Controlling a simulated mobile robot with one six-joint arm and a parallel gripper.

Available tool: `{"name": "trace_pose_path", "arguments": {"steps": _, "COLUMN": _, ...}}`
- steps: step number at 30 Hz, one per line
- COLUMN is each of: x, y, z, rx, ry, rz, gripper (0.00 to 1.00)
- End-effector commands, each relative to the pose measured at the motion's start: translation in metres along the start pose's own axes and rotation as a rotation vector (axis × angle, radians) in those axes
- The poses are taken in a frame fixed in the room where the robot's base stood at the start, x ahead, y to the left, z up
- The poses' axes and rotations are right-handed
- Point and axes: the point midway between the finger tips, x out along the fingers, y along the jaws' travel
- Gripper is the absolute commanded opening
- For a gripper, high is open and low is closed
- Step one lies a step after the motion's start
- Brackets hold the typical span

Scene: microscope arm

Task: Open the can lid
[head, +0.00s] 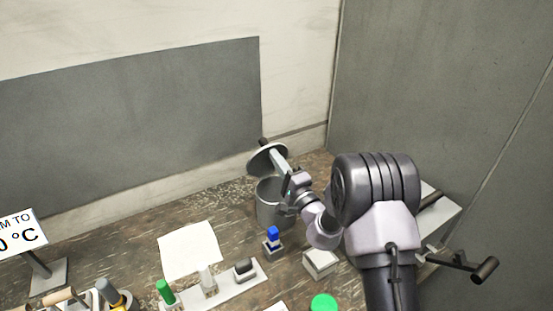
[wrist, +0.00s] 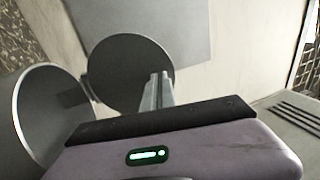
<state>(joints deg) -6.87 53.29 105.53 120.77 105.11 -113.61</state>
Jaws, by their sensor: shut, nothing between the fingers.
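The grey metal can (head: 273,208) stands at the back of the bench, right of the middle in the head view. Its round lid (head: 262,160) is raised and tilted above the mouth. In the wrist view the lid (wrist: 125,72) is a dark disc beside the can's round mouth (wrist: 45,115). My gripper (head: 276,159) is at the lid's right side. Its fingers (wrist: 157,90) are shut and empty, and overlap the lid's edge in the wrist view. I cannot tell whether they touch it. My arm hides part of the can's right side.
A blue-topped item (head: 272,240) stands just in front of the can. A white rack (head: 225,287) with small bottles and a white sheet (head: 188,250) lie at the front left. A small white box (head: 320,262) sits below my arm. The wall is close behind.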

Motion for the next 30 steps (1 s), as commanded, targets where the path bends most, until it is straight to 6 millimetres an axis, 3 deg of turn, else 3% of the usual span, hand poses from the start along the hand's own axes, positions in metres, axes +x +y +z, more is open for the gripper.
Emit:
{"name": "trace_pose_path", "arguments": {"steps": 5, "x": 0.003, "y": -0.004, "z": 0.000, "rx": -0.001, "ry": -0.001, "rz": 0.017, "gripper": 0.00}}
{"name": "trace_pose_path", "arguments": {"steps": 9, "x": 0.020, "y": -0.015, "z": 0.001, "rx": -0.002, "ry": -0.002, "rz": 0.107, "gripper": 0.00}}
{"name": "trace_pose_path", "arguments": {"steps": 12, "x": 0.033, "y": -0.003, "z": 0.001, "rx": -0.002, "ry": -0.002, "rz": 0.116, "gripper": 0.00}}
{"name": "trace_pose_path", "arguments": {"steps": 16, "x": 0.043, "y": -0.003, "z": 0.000, "rx": -0.001, "ry": 0.000, "rz": 0.118, "gripper": 0.00}}
{"name": "trace_pose_path", "arguments": {"steps": 30, "x": 0.041, "y": -0.006, "z": -0.008, "rx": 0.000, "ry": -0.001, "rz": 0.117, "gripper": 0.00}}
